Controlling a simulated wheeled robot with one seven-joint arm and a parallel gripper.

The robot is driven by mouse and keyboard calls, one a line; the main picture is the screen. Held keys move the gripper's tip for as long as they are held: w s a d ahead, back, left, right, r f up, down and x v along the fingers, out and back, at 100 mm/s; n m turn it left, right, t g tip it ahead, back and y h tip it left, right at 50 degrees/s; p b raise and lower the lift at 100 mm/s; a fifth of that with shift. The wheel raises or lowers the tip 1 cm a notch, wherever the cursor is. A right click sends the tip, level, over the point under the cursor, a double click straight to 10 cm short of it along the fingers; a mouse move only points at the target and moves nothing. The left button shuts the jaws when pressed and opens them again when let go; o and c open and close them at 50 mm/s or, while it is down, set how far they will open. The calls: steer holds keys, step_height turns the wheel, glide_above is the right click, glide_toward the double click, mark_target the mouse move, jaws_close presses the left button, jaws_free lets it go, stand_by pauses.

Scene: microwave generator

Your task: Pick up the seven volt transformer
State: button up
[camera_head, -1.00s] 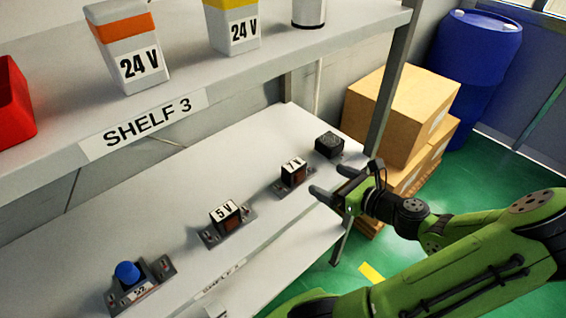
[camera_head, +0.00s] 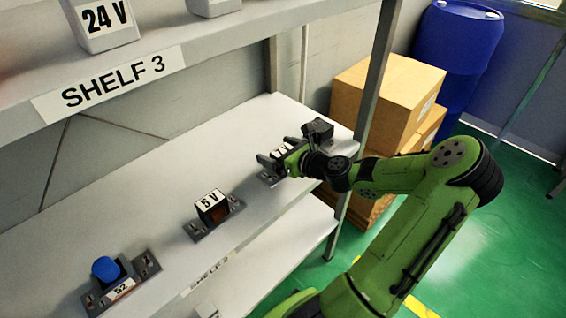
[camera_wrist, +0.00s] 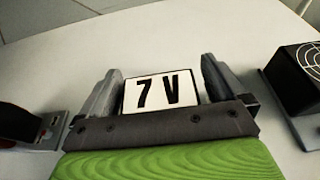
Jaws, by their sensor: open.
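The seven volt transformer shows its white "7 V" label (camera_wrist: 161,91) in the wrist view. In the head view the transformer (camera_head: 279,151) is on the shelf, partly hidden by my gripper (camera_head: 276,160). In the wrist view my gripper (camera_wrist: 160,92) is open, with one finger on each side of the label. The lower part of the transformer is hidden behind my gripper.
A black fan-like box (camera_head: 318,130) stands close to the right of the transformer. The 5 V transformer (camera_head: 212,207) and a blue-button unit (camera_head: 106,270) stand to the left. Cardboard boxes (camera_head: 385,100) and a blue barrel (camera_head: 455,65) stand right.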

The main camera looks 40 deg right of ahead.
steer(key=c, duration=1.8)
steer(key=shift+r, duration=0.15)
jaws_close()
